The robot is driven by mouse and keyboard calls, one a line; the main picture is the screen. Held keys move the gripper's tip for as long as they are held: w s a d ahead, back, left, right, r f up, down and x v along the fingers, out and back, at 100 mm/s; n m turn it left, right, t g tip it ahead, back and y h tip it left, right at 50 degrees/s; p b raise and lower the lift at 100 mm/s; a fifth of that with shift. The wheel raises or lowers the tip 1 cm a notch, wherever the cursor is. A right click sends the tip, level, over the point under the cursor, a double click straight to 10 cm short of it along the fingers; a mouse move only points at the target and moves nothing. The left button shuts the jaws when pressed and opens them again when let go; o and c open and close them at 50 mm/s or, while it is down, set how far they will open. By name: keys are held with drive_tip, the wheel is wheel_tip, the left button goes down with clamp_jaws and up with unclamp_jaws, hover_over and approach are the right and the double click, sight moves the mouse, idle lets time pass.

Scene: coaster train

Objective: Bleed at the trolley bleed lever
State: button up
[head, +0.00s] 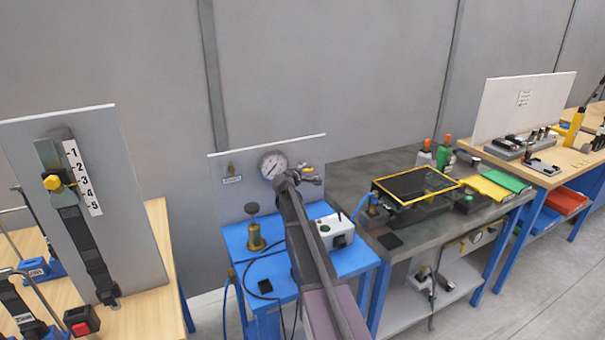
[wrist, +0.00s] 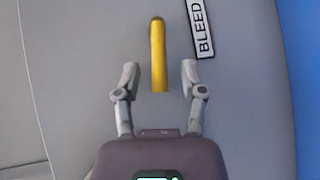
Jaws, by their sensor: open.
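The yellow bleed lever (wrist: 158,55) stands between my two fingers in the wrist view, with a gap on each side. My gripper (wrist: 160,68) is open around it, and neither finger appears to touch it. The label reading BLEED (wrist: 201,28) is just right of the lever, beyond the right fingertip. In the head view the lever (head: 307,169) is small on the trolley's upright grey panel (head: 235,200), right of the round gauge (head: 272,165). My arm hides part of the panel there, and the fingers are hard to make out.
The blue trolley top (head: 240,238) carries a brass fitting with a black knob (head: 254,230) and a white box (head: 335,231). A dark bench (head: 420,230) with a yellow-framed screen (head: 415,186) is to the right. A board with a numbered scale (head: 85,178) is at left.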

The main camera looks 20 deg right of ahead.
clamp_jaws()
